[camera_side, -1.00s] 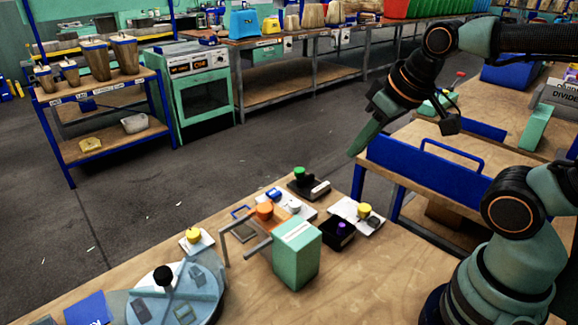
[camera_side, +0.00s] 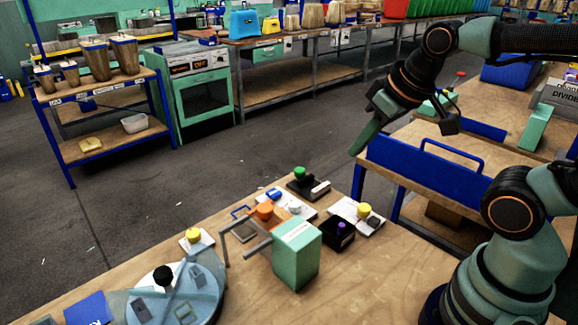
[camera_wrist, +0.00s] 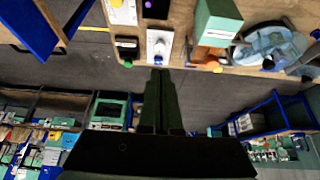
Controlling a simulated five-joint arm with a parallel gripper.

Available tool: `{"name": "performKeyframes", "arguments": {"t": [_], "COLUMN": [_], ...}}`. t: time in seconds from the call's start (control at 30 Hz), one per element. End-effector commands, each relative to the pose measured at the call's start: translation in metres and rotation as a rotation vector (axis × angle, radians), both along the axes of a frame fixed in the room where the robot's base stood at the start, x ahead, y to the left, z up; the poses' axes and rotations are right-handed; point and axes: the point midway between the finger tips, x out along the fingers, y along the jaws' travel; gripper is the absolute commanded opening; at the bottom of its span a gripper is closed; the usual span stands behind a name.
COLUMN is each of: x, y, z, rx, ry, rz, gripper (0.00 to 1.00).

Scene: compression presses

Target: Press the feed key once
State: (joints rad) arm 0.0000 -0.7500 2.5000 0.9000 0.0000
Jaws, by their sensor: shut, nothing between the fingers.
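Several coloured keys stand on the bench, and I cannot read a label that tells which is the feed key. There is a green key (camera_side: 299,172) on a dark base, a yellow key (camera_side: 364,209) on a white plate, a purple key (camera_side: 341,226) in a black box, a blue key (camera_side: 273,194) and a white key (camera_side: 294,207) on one plate, an orange key (camera_side: 264,211) and another yellow key (camera_side: 193,234). My gripper (camera_side: 356,151) is shut and empty, raised beyond the bench's far right edge, touching none.
A green box (camera_side: 296,255) stands beside a grey metal frame (camera_side: 222,232). A round machine with a black knob (camera_side: 163,276) is at front left. A blue-edged table (camera_side: 440,180) is at right. Bare wood (camera_side: 375,270) lies right of the green box.

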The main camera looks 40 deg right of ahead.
Motion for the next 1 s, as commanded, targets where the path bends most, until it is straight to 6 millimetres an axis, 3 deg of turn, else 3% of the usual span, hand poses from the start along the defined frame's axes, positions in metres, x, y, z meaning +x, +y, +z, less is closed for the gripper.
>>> {"name": "performKeyframes", "arguments": {"t": [0.77, 1.0], "x": [0.000, 0.021], "y": [0.000, 0.000], "z": [0.000, -0.002], "rx": [0.000, 0.027], "ry": [0.000, -0.019], "rz": [0.000, -0.048], "gripper": [0.00, 0.00]}}
